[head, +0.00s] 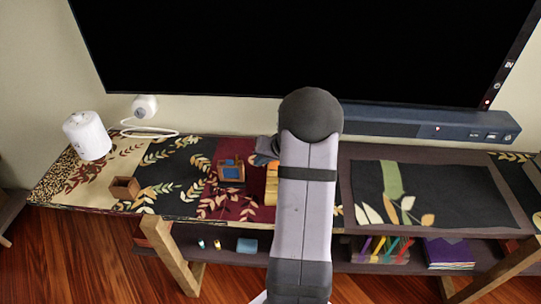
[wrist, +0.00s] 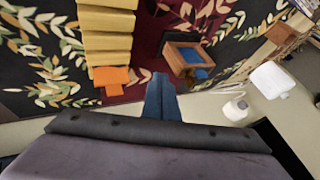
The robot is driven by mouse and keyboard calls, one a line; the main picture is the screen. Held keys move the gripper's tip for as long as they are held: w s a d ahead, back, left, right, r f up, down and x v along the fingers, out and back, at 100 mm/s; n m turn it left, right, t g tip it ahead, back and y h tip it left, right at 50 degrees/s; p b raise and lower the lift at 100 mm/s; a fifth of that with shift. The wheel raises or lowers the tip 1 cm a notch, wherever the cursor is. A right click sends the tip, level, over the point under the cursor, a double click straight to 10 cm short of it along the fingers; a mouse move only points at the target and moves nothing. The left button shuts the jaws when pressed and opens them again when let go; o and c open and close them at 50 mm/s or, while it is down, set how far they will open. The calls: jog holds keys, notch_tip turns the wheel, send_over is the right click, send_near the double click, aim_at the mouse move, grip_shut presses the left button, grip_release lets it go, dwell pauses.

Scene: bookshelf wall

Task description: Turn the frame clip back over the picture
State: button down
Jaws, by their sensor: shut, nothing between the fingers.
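A small wooden frame with a blue picture (head: 231,171) lies on the dark red part of the patterned cloth, left of my arm in the head view. It also shows in the wrist view (wrist: 183,60), right of my fingertips. The clip is too small to tell apart from the frame, so I cannot see which way it is turned. My gripper (wrist: 161,76) is shut and empty, its dark blue fingers together beside the frame and apart from it in the picture. In the head view my arm hides most of the gripper.
A yellow stepped object (wrist: 106,35) and an orange piece (wrist: 111,78) are left of my fingers in the wrist view. A wooden box (head: 124,188), a white canister (head: 88,136) and a white round device (head: 145,107) stand left. A screen (head: 300,45) and soundbar (head: 430,122) are behind.

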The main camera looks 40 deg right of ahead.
jog(key=v, duration=0.9)
jog(key=shift+r+b, duration=0.25)
jog(key=shift+b, duration=0.1)
jog(key=s+a+f+m+g+y+p, duration=0.1)
jog(key=s+a+f+m+g, duration=0.15)
jog(key=s+a+f, duration=0.4)
jog(key=s+a+f+m+g, duration=0.1)
jog(key=s+a+g, duration=0.3)
jog(key=s, duration=0.5)
jog(key=a+r+n+p, duration=0.3)
jog(key=a+r+n, duration=0.2)
jog(key=a, duration=0.4)
jog(key=a+r+n+h+p, duration=0.1)
jog(key=a+r+n+p, duration=0.3)
jog(key=a, duration=0.5)
jog(key=shift+s+a+r+n+g+h, duration=0.3)
jog(key=shift+s+r+n+g, duration=0.35)
jog(key=shift+n, duration=0.6)
jog(key=shift+w+r, duration=0.1)
jog(key=shift+w, duration=0.05)
